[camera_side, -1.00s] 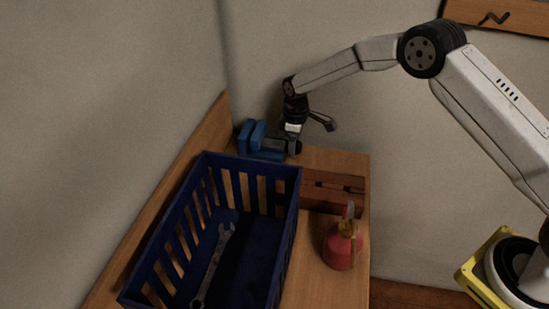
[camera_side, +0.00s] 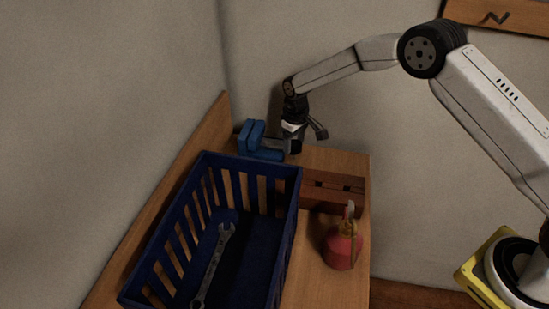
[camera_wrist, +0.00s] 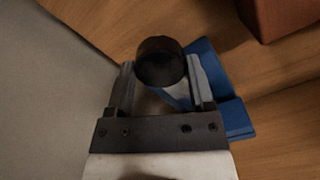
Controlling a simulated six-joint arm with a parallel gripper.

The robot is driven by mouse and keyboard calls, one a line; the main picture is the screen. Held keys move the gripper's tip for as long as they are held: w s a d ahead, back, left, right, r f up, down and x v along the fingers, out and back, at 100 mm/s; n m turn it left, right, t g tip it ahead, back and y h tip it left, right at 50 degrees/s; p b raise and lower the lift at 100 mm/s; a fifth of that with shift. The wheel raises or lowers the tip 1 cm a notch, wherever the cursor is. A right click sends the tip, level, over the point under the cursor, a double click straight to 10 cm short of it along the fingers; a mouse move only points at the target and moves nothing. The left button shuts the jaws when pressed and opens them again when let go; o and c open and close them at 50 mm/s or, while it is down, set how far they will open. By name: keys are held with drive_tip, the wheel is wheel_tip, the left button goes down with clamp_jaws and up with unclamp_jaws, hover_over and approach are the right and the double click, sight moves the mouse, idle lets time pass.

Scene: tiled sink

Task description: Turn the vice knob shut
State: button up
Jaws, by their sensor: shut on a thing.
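The blue vice (camera_side: 258,141) stands at the far end of the wooden bench, behind the crate. Its dark round knob (camera_wrist: 160,62) shows in the wrist view between the two grey fingers of my gripper (camera_wrist: 158,80). In the side view my gripper (camera_side: 293,143) points down at the right end of the vice and is shut on the knob. The vice's blue body also shows in the wrist view (camera_wrist: 236,116), behind and right of the fingers. The gap between the vice's jaws is hard to judge.
A blue slatted crate (camera_side: 289,235) with a wrench (camera_side: 214,264) in it stands in front of the vice. A reddish-brown wooden box (camera_side: 333,193) and a red oil can (camera_side: 341,248) stand to its right. Walls close off the left and back.

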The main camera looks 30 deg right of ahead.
sight(294, 144)
drive_tip(key=o, duration=1.2)
drive_tip(key=shift+o, duration=0.2)
drive_tip(key=shift+r, duration=3.9)
